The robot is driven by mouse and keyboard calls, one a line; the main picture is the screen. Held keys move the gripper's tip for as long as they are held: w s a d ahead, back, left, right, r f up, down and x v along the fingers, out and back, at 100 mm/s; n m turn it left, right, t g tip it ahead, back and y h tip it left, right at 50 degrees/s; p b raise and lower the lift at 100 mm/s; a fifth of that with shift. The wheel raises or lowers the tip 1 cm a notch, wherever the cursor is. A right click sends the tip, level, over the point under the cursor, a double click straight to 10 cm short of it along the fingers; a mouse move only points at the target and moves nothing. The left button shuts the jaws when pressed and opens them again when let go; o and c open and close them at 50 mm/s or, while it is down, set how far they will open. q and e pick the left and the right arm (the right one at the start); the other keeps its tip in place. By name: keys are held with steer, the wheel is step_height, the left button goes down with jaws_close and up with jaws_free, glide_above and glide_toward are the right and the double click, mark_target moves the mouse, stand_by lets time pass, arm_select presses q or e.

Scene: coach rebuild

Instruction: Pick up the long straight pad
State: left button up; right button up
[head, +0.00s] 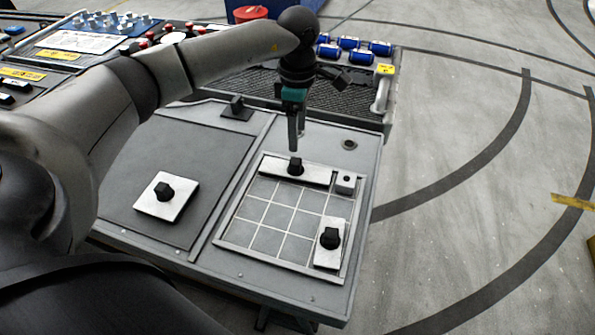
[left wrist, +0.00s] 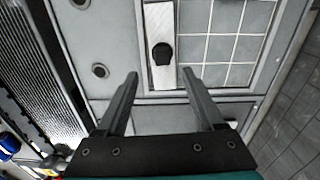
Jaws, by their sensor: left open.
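The long straight pad (head: 312,174) is a pale metal strip with a black knob, lying along the far edge of the square grid tray (head: 231,241). In the left wrist view the pad (left wrist: 159,22) points away from me, its knob just beyond the fingertips. My left gripper (head: 293,148) is directed down above the knob in the head view. In the left wrist view its two fingers (left wrist: 160,74) are apart with nothing between them. My right gripper is not in view.
A shorter pad (head: 325,258) with a black knob lies at the tray's near right. A square knobbed pad (head: 148,206) lies on the panel at left. A small block (head: 345,183) sits at the tray's far right corner.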

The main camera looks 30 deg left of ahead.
arm_select(q)
glide_above(295, 161)
steer(key=f, duration=0.4)
steer(key=shift+w+d, duration=0.2)
steer(key=shift+w, duration=0.15)
steer(key=f, duration=0.5)
steer(key=shift+s+a+f+b, duration=0.2)
steer(key=shift+s+f+b, duration=0.05)
steer(key=shift+f+b, duration=0.1)
jaws_close()
